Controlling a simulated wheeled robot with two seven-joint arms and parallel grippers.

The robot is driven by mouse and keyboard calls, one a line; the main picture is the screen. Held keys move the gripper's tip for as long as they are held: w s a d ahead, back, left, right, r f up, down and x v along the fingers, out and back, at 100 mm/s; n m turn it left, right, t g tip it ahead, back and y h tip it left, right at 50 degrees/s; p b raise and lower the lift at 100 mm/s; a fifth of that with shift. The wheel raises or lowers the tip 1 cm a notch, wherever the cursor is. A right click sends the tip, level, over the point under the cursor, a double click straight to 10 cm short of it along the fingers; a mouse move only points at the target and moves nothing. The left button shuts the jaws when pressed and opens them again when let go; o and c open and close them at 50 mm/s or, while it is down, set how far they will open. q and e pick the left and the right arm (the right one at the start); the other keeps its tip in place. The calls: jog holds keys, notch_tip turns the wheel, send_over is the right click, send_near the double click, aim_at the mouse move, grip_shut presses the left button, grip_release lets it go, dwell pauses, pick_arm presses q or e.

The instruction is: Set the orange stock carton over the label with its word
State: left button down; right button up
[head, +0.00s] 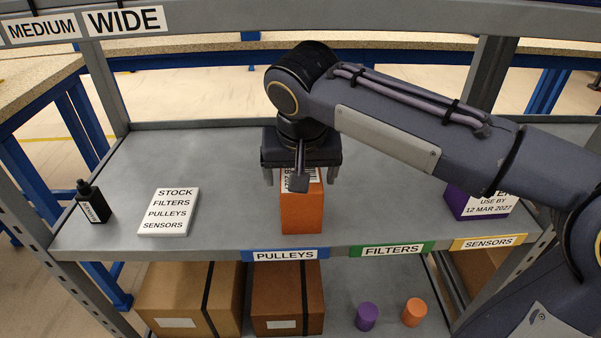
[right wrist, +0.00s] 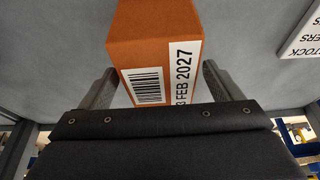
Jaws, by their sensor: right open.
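The orange carton (head: 302,212) stands upright on the grey shelf, behind the right half of the blue PULLEYS label (head: 284,255). The green FILTERS label (head: 392,249) and yellow SENSORS label (head: 487,242) are farther right on the shelf edge. My right gripper (head: 300,176) is over the carton, open, with a finger on either side of its top. In the right wrist view, the carton (right wrist: 158,55) shows a barcode and "FEB 2027" between the open fingers (right wrist: 160,90). The carton's word is not readable. My left gripper is not in view.
A purple carton (head: 470,205) stands at right, partly behind my arm. Brown boxes (head: 189,298) and purple and orange cylinders are below. The shelf between card and carton is clear.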

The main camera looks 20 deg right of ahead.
jog(key=s+a+p, duration=0.1)
jog(key=s+a, duration=0.2)
jog(key=s, duration=0.9)
jog(key=s+d+f+t+y, duration=0.1)
jog(key=s+d+f+y, duration=0.1)
jog(key=f, duration=0.4)
jog(key=s+d+f+n+t+y, duration=0.1)
jog(key=s+d+f+y, duration=0.2)
jog(key=d+f, duration=0.3)
jog(key=shift+s+d+f, duration=0.2)
jog(key=shift+s, duration=0.5)
